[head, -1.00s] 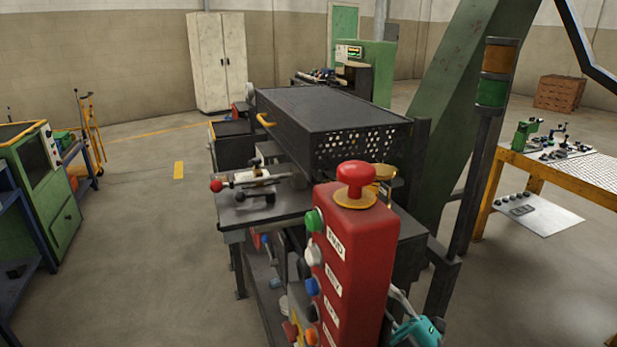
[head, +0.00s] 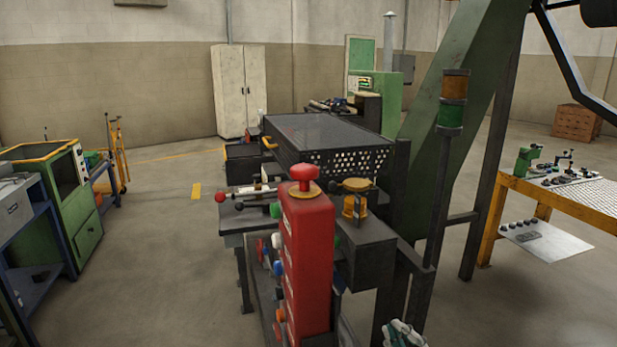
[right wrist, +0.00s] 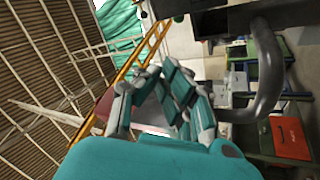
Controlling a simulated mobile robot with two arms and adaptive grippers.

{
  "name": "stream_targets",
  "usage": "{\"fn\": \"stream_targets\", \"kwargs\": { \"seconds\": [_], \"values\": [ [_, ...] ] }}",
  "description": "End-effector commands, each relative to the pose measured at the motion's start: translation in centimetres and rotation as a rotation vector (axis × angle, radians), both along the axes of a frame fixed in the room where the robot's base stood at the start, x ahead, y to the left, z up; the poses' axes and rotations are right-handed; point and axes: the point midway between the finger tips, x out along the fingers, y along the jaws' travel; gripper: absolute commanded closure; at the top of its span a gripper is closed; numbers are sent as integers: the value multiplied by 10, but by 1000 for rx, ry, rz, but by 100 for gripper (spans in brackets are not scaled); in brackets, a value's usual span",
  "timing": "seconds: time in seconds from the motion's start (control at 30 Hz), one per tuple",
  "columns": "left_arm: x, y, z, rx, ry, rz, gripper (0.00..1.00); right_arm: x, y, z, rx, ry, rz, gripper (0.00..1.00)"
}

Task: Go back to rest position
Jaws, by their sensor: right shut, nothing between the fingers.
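My right gripper (head: 403,336) shows only in part at the bottom edge of the head view, a teal and grey shape to the right of the red control box (head: 306,262). In the right wrist view my right gripper (right wrist: 161,73) is shut, its teal and grey fingers drawn together with nothing held between them. The control box carries a red mushroom button (head: 303,174) on top and coloured buttons down its side. My gripper is apart from these buttons. My left gripper is in neither view.
A dark machine with a perforated cover (head: 330,135) stands behind the control box. A yellow-framed table (head: 545,195) stands at right, a green cabinet (head: 75,205) at left.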

Motion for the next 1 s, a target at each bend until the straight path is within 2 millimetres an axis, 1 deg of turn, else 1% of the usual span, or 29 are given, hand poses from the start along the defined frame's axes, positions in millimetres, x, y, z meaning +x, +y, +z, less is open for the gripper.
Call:
{"fn": "stream_targets", "kwargs": {
  "seconds": [0.17,0.27,0.37,0.4,0.47,0.57,0.6,0.67,0.7,0.77,0.8,0.87,0.9,0.97,1.0],
  "values": [
    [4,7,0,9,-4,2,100,10,-10,-41,15,107,-35,100],
    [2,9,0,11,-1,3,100,15,-18,-71,26,188,-61,100],
    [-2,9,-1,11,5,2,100,18,-26,-108,42,281,-91,100],
    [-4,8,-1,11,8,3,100,18,-31,-126,47,326,-106,100],
    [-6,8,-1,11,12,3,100,17,-37,-156,61,400,-131,100],
    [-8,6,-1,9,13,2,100,8,-51,-219,87,556,-185,100],
    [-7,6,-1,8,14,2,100,1,-56,-248,100,628,-210,100],
    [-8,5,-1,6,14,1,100,-13,-64,-291,120,737,-250,100],
    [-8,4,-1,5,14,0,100,-25,-69,-320,134,809,-276,100],
    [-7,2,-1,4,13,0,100,-46,-75,-360,153,916,-316,100],
    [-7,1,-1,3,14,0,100,-62,-79,-387,166,986,-344,100],
    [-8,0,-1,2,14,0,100,-90,-83,-424,185,1091,-384,100],
    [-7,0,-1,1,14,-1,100,-110,-85,-448,197,1159,-412,100],
    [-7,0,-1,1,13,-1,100,-142,-87,-481,215,1260,-455,100],
    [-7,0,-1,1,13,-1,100,-165,-89,-501,225,1327,-484,100]
  ]
}}
